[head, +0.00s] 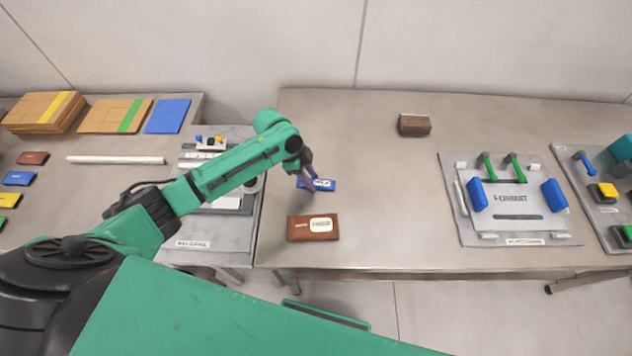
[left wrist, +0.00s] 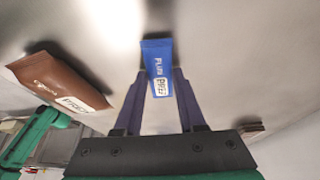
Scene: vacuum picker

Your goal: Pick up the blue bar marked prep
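The blue bar (head: 322,185) lies flat on the middle table in the head view. In the left wrist view the blue bar (left wrist: 157,52) has a white label reading "PREP". My left gripper (head: 307,180) is low over the table at the bar's left end and partly hides it. In the left wrist view the left gripper's fingers (left wrist: 160,75) are apart, one on each side of the bar's near end. I cannot tell whether they touch it. My right gripper is in neither view.
A brown bar (head: 312,228) lies nearer the table's front edge; it also shows in the left wrist view (left wrist: 60,84). A dark brown block (head: 414,125) sits farther back. A grey fixture plate (head: 510,205) stands at right. The table between is clear.

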